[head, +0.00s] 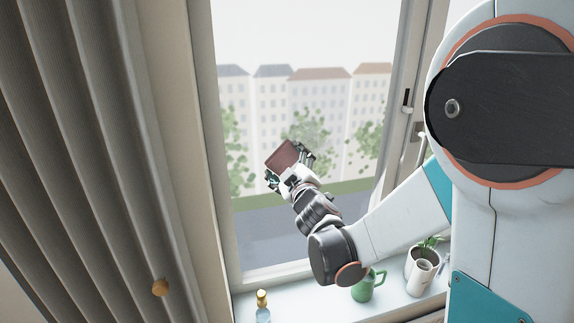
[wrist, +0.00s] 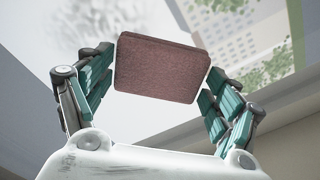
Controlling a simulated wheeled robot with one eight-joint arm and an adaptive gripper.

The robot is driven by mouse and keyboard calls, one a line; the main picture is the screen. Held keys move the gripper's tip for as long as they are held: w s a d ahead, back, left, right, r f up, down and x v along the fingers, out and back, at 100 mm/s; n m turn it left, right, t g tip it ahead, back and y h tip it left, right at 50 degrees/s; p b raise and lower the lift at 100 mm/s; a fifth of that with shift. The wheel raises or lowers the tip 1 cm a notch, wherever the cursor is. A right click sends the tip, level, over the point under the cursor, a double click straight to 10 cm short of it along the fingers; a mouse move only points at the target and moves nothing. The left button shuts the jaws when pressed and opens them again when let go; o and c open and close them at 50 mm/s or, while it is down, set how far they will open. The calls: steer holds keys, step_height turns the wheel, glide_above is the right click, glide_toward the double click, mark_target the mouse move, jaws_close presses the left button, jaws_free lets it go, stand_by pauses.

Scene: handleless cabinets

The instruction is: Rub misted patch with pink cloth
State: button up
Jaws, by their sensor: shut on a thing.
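The pink cloth (head: 287,156) is a dull brownish-pink block-like pad in front of the window pane. My gripper (head: 290,168) is shut on it, with a finger at each side. The wrist view shows the cloth (wrist: 158,68) between the teal fingers of my gripper (wrist: 160,75), its broad face towards the camera. The misted patch (head: 312,126) seems to be the paler, greyish area of glass just above and right of the cloth. A hazy whitish area (wrist: 80,30) also shows at the upper left of the wrist view. Whether the cloth touches the glass I cannot tell.
A grey curtain (head: 60,150) hangs at the left, with a round wooden knob (head: 160,287) near it. On the sill stand a bottle (head: 263,308), a green mug (head: 366,286), a white cup (head: 422,276) and a potted plant (head: 428,252). The window handle (head: 407,101) is at the right frame.

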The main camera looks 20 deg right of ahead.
steer(key=shift+w, duration=0.8)
steer(key=shift+r, duration=0.1)
steer(key=shift+s+r+p, duration=0.1)
steer(key=shift+r+p, duration=0.55)
steer(key=shift+r, duration=0.55)
steer(key=shift+r+p, duration=1.55)
steer(key=shift+r, duration=0.95)
steer(key=shift+s+f, duration=0.2)
steer(key=shift+s, duration=0.05)
steer(key=shift+s+r, duration=0.1)
steer(key=shift+s, duration=2.45)
